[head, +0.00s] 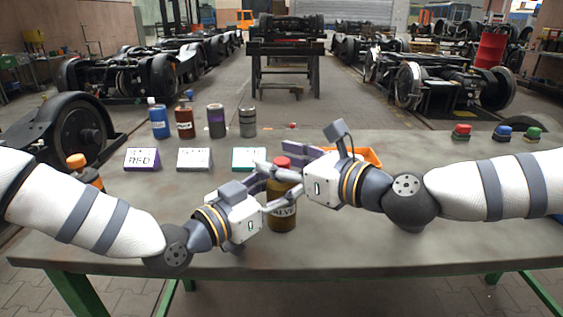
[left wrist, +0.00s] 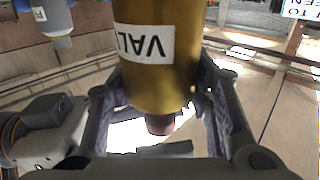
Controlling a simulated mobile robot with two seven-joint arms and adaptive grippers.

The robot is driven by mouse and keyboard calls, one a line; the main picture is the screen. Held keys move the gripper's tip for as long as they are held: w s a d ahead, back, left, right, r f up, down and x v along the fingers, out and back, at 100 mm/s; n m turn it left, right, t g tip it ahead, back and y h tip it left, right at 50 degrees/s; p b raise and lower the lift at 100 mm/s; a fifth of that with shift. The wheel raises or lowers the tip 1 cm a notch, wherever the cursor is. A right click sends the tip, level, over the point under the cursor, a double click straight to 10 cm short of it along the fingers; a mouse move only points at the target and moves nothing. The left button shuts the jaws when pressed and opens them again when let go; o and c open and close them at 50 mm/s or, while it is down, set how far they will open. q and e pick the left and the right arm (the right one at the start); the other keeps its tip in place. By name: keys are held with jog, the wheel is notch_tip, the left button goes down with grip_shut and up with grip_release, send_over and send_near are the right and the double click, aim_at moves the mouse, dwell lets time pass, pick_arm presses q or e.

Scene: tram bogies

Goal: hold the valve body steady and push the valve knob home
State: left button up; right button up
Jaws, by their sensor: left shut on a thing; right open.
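The valve body (head: 282,215) is a brass-coloured upright cylinder with a white VALVE label, at the middle of the table in the head view. It also shows large and upside down in the left wrist view (left wrist: 165,75). My left gripper (head: 278,198) is shut on it, one finger on each side. The red valve knob (head: 283,162) sits on top of the body; in the left wrist view it is a dark red stub (left wrist: 160,124). My right gripper (head: 273,173) is open, its fingers at the top of the valve beside the knob. Whether they touch it is unclear.
Behind stand several bottles (head: 216,121) and labelled boxes (head: 194,159). An orange tray (head: 368,157) lies partly hidden behind my right gripper. Red, blue and green buttons (head: 503,131) are at the back right. An orange-capped bottle (head: 77,161) is beside my left arm. The front table is clear.

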pick_arm(q)
jog(key=o, duration=1.3)
pick_arm(e)
jog(key=v, duration=1.2)
pick_arm(q)
jog(key=shift+s+a, duration=0.1)
pick_arm(e)
jog(key=shift+f, duration=0.1)
